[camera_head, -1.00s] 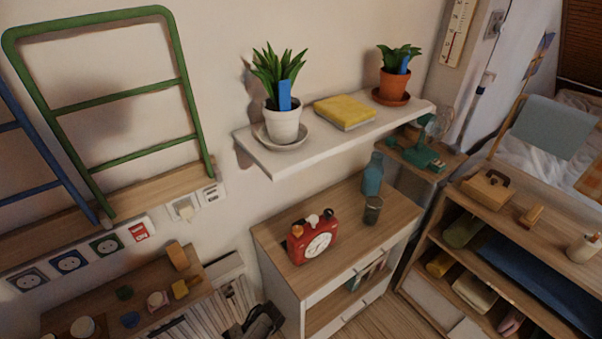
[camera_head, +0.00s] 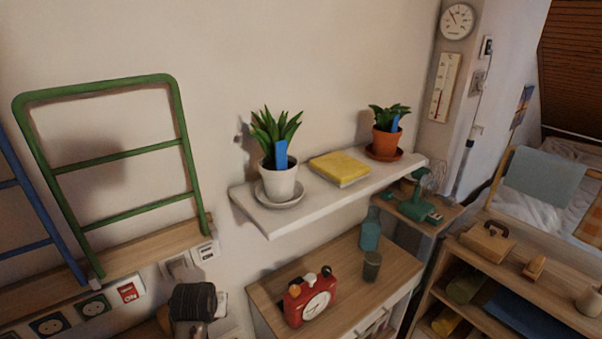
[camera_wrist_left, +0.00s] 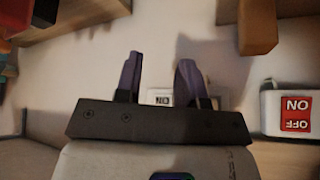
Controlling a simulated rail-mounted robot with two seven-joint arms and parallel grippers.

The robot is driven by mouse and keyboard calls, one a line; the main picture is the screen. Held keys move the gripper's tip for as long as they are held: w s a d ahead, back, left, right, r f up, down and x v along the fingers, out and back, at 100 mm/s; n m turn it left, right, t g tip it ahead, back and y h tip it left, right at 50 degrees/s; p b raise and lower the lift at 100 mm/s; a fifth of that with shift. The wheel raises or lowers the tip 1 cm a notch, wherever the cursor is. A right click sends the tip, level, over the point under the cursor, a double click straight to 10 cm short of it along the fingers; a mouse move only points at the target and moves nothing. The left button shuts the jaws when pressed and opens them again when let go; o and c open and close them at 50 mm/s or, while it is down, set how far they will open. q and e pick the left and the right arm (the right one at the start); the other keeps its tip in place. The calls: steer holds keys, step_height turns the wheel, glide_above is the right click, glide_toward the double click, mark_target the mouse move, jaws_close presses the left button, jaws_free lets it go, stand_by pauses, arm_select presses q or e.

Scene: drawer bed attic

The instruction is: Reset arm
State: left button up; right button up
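My left gripper (camera_wrist_left: 160,62) shows in the left wrist view with its two dark fingers apart and nothing between them. It faces a pale wall with a small white labelled plate beyond the fingers. In the head view a dark part of my arm (camera_head: 193,301) stands at the bottom, in front of the wall sockets; its fingers cannot be made out there. My right gripper is in neither current view.
A red switch (camera_head: 128,292) is on the wall beside the arm; a green rack (camera_head: 120,156) leans above.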

arm_select(q)
steer(key=s+d+r+m+t+h, duration=0.1)
steer(key=s+r+m+t+h, duration=0.15)
steer(key=s, duration=1.55)
steer(key=s+f+g, duration=0.3)
steer(key=s+f, duration=0.5)
steer(key=s, duration=0.4)
steer(key=s+f+g, duration=0.2)
steer(key=s+f, duration=0.6)
steer(key=s, duration=0.4)
step_height(320, 180, up, 37)
steer(key=p, duration=3.7)
steer(key=shift+w+a+y, duration=0.2)
steer(key=shift+w+y, duration=0.1)
steer(key=shift+y, duration=0.15)
steer(key=shift+m, duration=0.25)
